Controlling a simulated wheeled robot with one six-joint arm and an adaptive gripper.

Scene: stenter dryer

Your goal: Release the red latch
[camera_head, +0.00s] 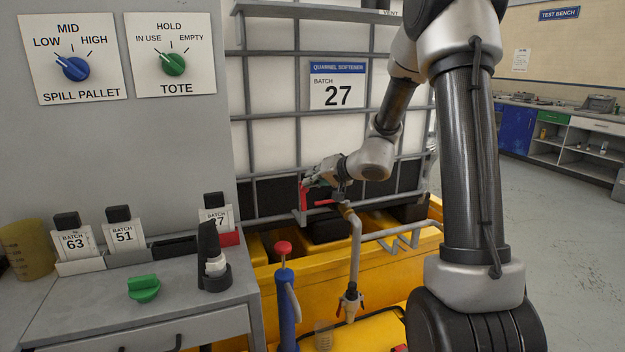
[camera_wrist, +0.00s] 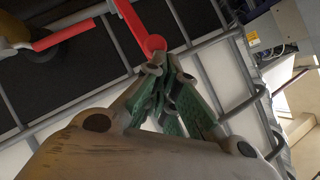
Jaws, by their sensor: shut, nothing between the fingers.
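The red latch (camera_wrist: 139,27) is a flat red bar in the wrist view, running from the top edge down to a rounded end. My gripper (camera_wrist: 160,66) is shut and empty, its green-padded fingertips right at that rounded end; whether they touch it I cannot tell. In the head view my gripper (camera_head: 309,184) is at the front of the white caged tote (camera_head: 270,120), by small red parts (camera_head: 304,196) at the valve area. A second red handle (camera_wrist: 65,36) shows at the upper left of the wrist view, on a pale pipe fitting.
Grey cage bars (camera_wrist: 205,40) surround my gripper closely. Below are the yellow spill pallet (camera_head: 375,275), a pipe (camera_head: 354,255) with a nozzle, and a blue pump with a red knob (camera_head: 284,247). A grey bench (camera_head: 190,300) stands at left; the floor at right is clear.

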